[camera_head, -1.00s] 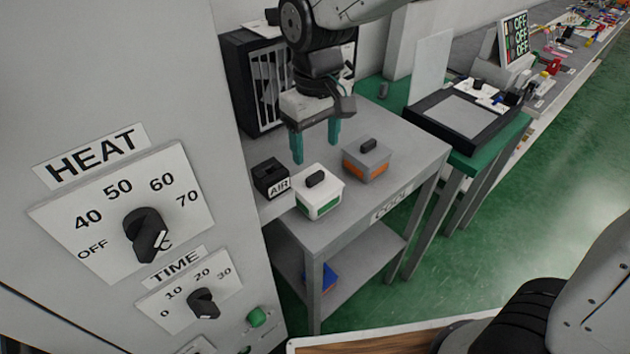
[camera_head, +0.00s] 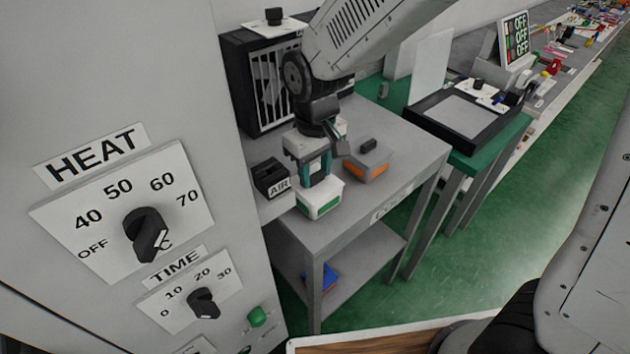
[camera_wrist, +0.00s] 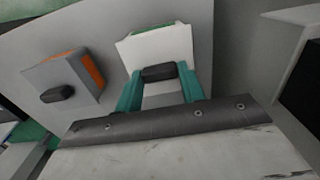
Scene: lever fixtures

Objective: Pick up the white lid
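The white lid (camera_wrist: 155,48) sits on a small white box with a green label (camera_head: 324,207), on the grey table. Its black handle (camera_wrist: 158,73) is on top; in the head view my gripper largely hides it. My gripper (camera_head: 315,172) points down over the lid. Its two teal fingers stand on either side of the handle in the wrist view (camera_wrist: 159,78), their tips close to its ends. The fingers are apart, and I see no clear contact with the handle. The lid looks level on its box.
A grey box with an orange label and black handle (camera_head: 368,163) stands close to the right. A black AIR block (camera_head: 271,177) is close on the left. A slatted black cabinet (camera_head: 262,85) stands behind. The table's front right (camera_head: 400,180) is clear.

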